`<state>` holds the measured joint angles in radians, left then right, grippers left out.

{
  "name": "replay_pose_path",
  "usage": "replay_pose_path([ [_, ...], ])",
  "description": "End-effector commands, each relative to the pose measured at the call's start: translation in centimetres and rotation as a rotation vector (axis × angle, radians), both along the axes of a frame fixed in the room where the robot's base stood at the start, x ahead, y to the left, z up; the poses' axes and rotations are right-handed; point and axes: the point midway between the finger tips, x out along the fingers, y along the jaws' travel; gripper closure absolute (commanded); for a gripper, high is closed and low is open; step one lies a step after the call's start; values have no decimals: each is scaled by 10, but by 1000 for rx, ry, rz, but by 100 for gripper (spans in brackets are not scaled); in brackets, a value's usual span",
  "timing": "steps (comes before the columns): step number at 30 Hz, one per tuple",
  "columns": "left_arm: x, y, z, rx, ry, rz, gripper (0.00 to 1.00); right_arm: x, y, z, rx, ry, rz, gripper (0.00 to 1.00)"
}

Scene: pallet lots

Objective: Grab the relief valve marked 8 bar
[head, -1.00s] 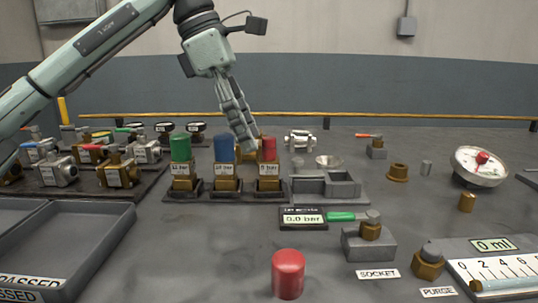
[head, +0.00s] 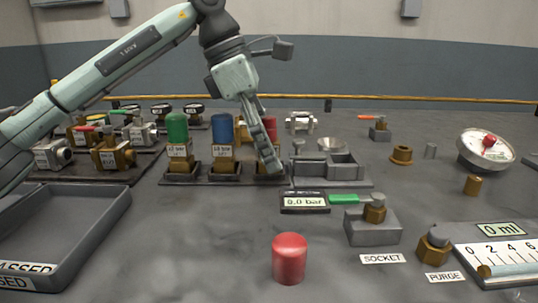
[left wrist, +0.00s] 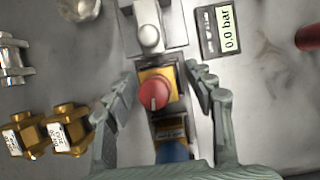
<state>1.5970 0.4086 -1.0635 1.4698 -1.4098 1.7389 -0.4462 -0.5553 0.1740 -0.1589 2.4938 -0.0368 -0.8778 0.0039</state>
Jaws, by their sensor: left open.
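Three brass relief valves with coloured caps stand in a row on a dark rack (head: 222,185): green (head: 177,130), blue (head: 222,130) and red (head: 270,127). Their labels are too small to read surely, and the red valve's label is hidden behind my fingers in the head view. My left gripper (head: 266,160) is open and reaches down at the red-capped valve. In the left wrist view my two fingers (left wrist: 158,92) stand on either side of the red cap (left wrist: 150,91), with gaps. The blue cap (left wrist: 174,152) is just below it. My right gripper is not in view.
A grey holder (head: 335,170) adjoins the rack. A pressure display (head: 304,202) reads 0.0 bar, near the socket block (head: 372,228). A loose red cylinder (head: 289,258) stands in front. A grey tray (head: 105,235) and several valves (head: 110,155) are at left.

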Motion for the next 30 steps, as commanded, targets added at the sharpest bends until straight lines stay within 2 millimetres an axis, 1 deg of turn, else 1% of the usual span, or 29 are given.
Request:
replay_pose_path([
  [2, 0, 0, 1, 0, 0, 0, 46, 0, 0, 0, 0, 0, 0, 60],
  [3, 0, 0, 1, 0, 0, 0, 48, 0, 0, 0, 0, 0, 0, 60],
  [15, 0, 0, 1, 0, 0, 0, 98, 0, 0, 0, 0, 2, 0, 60],
  [16, 0, 0, 1, 0, 0, 0, 100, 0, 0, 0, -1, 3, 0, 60],
  [26, 0, 0, 3, -2, -2, 0, 100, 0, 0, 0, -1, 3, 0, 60],
  [28, 0, 0, 6, -3, -2, 0, 100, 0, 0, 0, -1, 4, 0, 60],
  [30, 0, -1, 13, -3, -3, 0, 100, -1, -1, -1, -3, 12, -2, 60],
])
